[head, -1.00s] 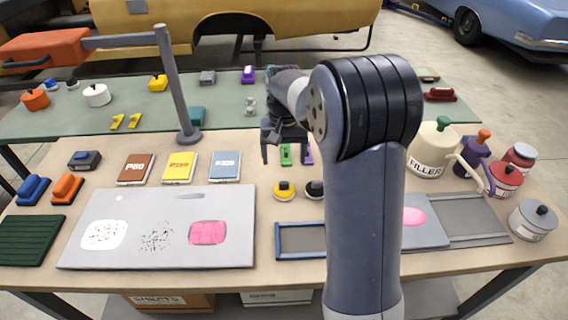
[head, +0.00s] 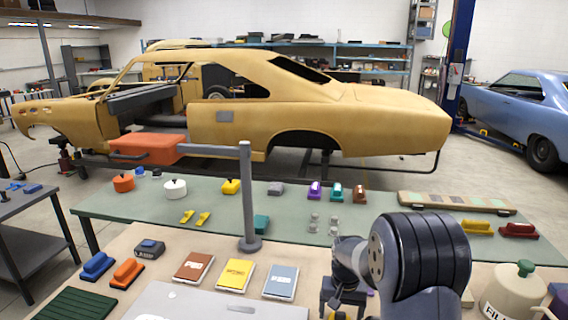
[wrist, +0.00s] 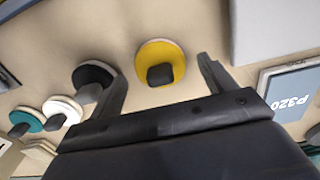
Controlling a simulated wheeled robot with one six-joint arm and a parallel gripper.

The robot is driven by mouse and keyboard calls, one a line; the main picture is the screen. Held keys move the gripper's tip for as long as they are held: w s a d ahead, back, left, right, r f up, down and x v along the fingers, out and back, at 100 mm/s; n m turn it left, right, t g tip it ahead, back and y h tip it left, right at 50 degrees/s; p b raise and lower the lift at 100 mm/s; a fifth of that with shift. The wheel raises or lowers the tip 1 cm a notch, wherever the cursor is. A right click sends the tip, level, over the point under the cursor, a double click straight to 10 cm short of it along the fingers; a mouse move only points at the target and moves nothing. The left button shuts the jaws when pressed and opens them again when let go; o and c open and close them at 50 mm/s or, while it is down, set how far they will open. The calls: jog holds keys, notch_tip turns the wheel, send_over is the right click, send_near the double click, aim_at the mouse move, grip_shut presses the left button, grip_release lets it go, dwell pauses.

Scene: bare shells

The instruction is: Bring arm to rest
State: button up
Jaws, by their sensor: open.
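My gripper (head: 343,296) is low at the bottom of the head view, over the light wooden bench behind my dark arm joint. In the wrist view my gripper (wrist: 152,72) has its two fingers spread wide apart with nothing held between them. A yellow round pad with a dark knob (wrist: 160,62) shows beyond and between the fingertips, on the bench. A black round pad (wrist: 92,80) is partly hidden by the left finger. The gap between fingers and pads is hard to judge.
Sandpaper packs in brown (head: 194,267), yellow (head: 236,275) and blue (head: 280,282) lie left of my gripper. A filler pot (head: 510,292) stands right of my arm.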

notch_tip(320, 180, down, 2)
jog(key=shift+f, duration=0.1)
jog(key=shift+r, duration=2.1)
